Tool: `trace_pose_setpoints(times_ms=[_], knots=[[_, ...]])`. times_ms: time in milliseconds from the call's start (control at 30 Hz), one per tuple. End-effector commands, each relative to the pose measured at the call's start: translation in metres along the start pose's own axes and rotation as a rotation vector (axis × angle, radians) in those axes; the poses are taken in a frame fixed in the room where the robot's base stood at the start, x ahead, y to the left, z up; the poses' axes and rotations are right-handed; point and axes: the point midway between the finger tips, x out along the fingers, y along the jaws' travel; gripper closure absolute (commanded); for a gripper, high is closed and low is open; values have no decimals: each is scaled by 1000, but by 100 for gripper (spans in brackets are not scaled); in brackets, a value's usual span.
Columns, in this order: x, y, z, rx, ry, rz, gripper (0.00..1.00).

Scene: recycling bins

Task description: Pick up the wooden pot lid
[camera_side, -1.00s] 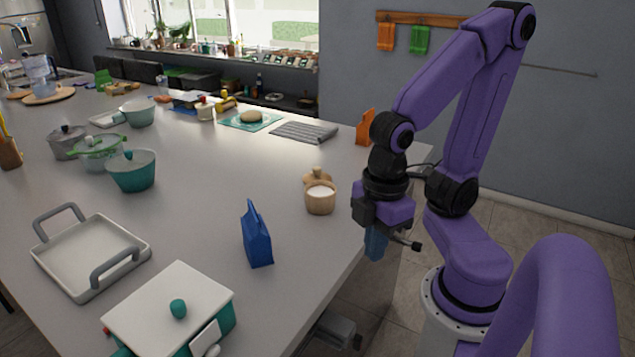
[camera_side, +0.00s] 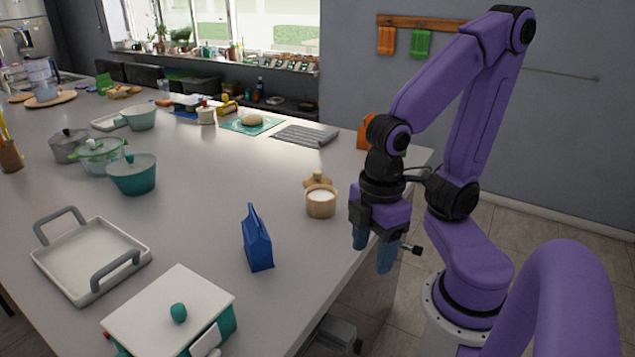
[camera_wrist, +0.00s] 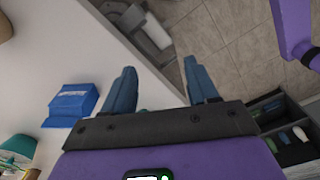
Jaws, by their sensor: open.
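A small wooden pot (camera_side: 320,203) with white contents stands near the table's right edge in the side view. A round wooden lid with a knob (camera_side: 318,181) shows just behind it, partly hidden by the pot; I cannot tell whether it leans on the pot or lies on the table. My gripper (camera_side: 373,255) points down to the right of the pot, past the table edge. Its blue fingers are apart and empty. In the wrist view the open fingers (camera_wrist: 165,90) hang over the table edge and floor; the lid is not clearly visible there.
A blue carton (camera_side: 257,240) stands left of my gripper and also shows in the wrist view (camera_wrist: 71,105). A teal pot (camera_side: 132,175), a white tray (camera_side: 90,260) and a white-lidded box (camera_side: 165,310) stand farther left. The middle of the table is clear.

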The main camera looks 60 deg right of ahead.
Motion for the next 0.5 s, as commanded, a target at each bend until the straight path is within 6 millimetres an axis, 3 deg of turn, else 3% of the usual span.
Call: trace_pose_setpoints(times_ms=[167,300,500], knots=[[-11,30,-28,195,-2,4,42],[-22,73,-53,422,-4,9,42],[-34,145,-72,744,-8,15,42]])
